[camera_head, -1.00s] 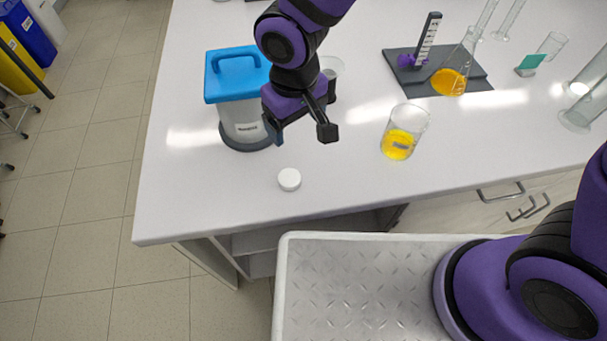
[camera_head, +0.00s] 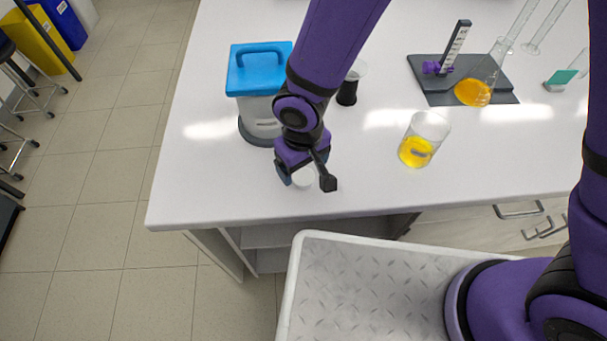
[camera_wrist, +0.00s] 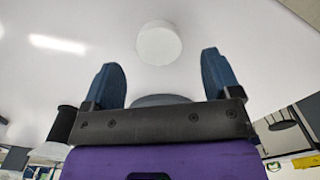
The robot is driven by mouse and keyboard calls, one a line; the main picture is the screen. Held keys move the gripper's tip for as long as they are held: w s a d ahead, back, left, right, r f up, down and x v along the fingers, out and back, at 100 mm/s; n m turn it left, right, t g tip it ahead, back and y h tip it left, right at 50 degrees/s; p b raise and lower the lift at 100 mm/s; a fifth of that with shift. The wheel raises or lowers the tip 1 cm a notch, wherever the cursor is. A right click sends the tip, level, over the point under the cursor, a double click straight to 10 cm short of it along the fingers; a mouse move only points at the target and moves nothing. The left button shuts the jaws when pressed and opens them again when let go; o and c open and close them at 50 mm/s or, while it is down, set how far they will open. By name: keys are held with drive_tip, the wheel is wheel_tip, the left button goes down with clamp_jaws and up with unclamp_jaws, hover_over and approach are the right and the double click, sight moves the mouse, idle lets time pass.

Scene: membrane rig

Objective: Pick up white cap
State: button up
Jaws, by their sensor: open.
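The white cap (camera_head: 303,178) lies on the white bench near its front edge, partly hidden behind my gripper in the head view. In the wrist view the round cap (camera_wrist: 159,44) shows whole, ahead of the fingertips and roughly centred between them. My gripper (camera_head: 306,180) is open, with its fingers pointing down at the cap. In the wrist view its two blue-grey fingers (camera_wrist: 162,72) stand wide apart with nothing between them. I cannot tell how high the fingertips are above the bench.
A container with a blue lid (camera_head: 260,75) stands just behind and left of my gripper. A dark-based glass item (camera_head: 347,92) stands behind it. A beaker with yellow liquid (camera_head: 418,150) stands to the right. The bench's front edge (camera_head: 240,222) is close.

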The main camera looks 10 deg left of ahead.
sight(303, 176)
drive_tip(key=shift+f, duration=1.85)
drive_tip(key=shift+w, duration=0.1)
drive_tip(key=shift+c, duration=0.2)
drive_tip(key=c, duration=0.9)
drive_tip(key=shift+r, duration=0.1)
drive_tip(key=shift+c, duration=0.2)
